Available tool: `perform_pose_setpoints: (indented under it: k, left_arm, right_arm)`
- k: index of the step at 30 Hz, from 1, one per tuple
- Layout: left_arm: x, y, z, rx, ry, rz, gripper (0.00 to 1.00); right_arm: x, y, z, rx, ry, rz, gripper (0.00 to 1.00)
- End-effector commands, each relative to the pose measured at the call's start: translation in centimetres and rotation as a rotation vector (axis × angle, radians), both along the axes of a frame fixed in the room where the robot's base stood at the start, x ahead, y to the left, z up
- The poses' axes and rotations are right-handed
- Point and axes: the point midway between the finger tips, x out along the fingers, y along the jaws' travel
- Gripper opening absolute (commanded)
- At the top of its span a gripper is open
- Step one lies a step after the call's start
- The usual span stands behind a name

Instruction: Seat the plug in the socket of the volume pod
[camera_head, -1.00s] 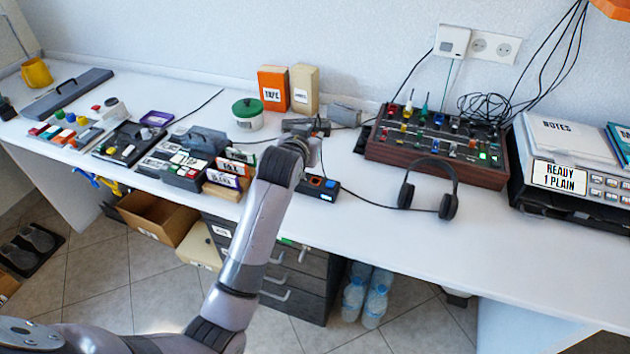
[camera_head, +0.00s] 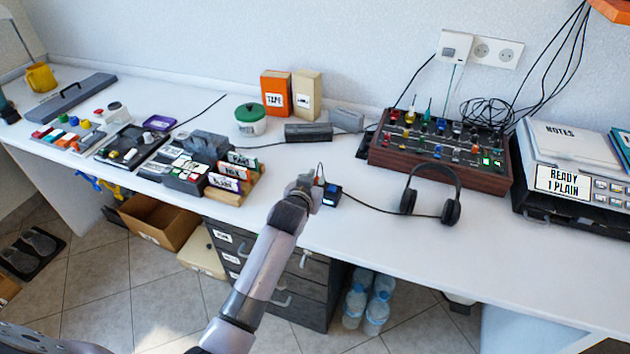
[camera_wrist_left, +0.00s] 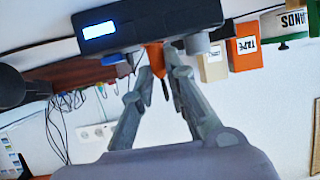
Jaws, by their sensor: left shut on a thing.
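The volume pod (camera_head: 332,201) is a small dark box with a lit display, on the bench left of the headphones. My left gripper (camera_head: 316,187) is beside the pod in the head view. Its fingers (camera_wrist_left: 161,66) are shut on the orange plug (camera_wrist_left: 155,56), which meets the pod's face beside the knob. How deep the plug sits is hidden. My right gripper is out of view.
Headphones (camera_head: 408,201) lie to the right, with a cable reaching the pod. Label blocks in a wooden rack (camera_head: 236,198) stand to the left. The mixer (camera_head: 378,157) is behind. The bench front is clear to the right.

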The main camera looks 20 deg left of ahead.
Motion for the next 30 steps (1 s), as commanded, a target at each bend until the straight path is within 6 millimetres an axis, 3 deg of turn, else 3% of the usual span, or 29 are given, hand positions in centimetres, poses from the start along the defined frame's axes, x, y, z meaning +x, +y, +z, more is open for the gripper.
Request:
perform_pose_setpoints:
  k: [9,20,25,30]
  left_arm:
    - [0.1,0.0,0.2,0.0,-0.003,0.0,0.33]
    - [-0.2,0.0,0.3,0.0,-0.003,0.0,0.34]
    - [-1.9,-0.1,1.0,0.0,-0.004,0.0,0.34]
    - [-5.0,-0.3,2.3,0.0,-0.003,-0.001,0.34]
  right_arm:
    - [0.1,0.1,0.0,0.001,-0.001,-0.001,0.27]
    - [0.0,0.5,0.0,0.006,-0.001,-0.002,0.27]
    - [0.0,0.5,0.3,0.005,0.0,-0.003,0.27]
    - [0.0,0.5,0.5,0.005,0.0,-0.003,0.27]
